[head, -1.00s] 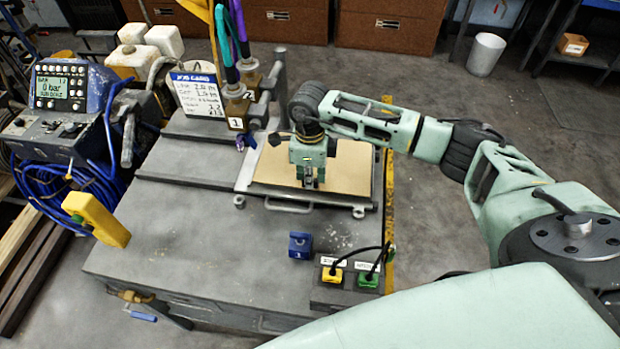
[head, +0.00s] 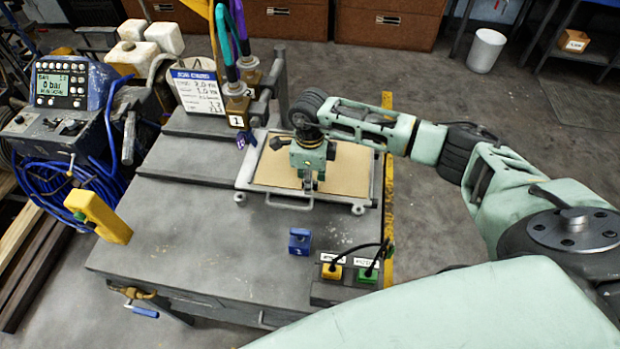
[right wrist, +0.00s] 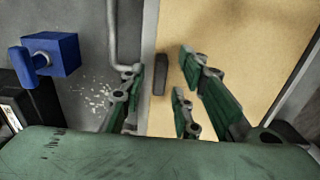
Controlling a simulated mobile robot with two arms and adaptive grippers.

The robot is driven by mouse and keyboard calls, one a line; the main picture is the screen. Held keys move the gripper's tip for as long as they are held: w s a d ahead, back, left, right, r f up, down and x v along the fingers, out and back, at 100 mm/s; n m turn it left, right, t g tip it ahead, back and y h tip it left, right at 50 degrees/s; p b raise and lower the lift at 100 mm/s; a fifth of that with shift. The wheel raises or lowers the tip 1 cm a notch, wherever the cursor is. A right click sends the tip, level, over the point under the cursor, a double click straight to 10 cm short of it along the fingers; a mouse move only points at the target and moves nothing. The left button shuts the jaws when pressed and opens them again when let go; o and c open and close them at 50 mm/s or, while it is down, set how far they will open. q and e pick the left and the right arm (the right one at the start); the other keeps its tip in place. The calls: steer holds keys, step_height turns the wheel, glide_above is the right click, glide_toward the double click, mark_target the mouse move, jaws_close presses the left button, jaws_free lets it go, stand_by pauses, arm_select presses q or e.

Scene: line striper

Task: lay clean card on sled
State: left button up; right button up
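The sled (head: 357,209) is a light metal frame with small wheels and a front handle, on the grey bench. A plain tan card (head: 345,165) lies within its rails; it fills much of the right wrist view (right wrist: 235,45). A small dark tab (right wrist: 160,75) shows at the card's edge beside the pale rail. My right gripper (head: 309,188) points down at the sled's front edge. In the right wrist view its fingers (right wrist: 160,98) are spread, one side over the bench, the other over the card, with the tab between them. My left gripper is out of view.
A blue block (head: 300,242) and a box with yellow and green plugs (head: 345,288) stand on the bench front. Numbered spray heads (head: 238,112) and a written board (head: 198,90) stand behind the sled's left side. A yellow pendant (head: 103,217) hangs at left. The bench's left front is clear.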

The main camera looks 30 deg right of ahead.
steer(key=shift+w+r, duration=0.1)
steer(key=shift+r, duration=0.2)
step_height(320, 180, up, 12)
steer(key=b, duration=0.4)
steer(key=shift+f, duration=0.25)
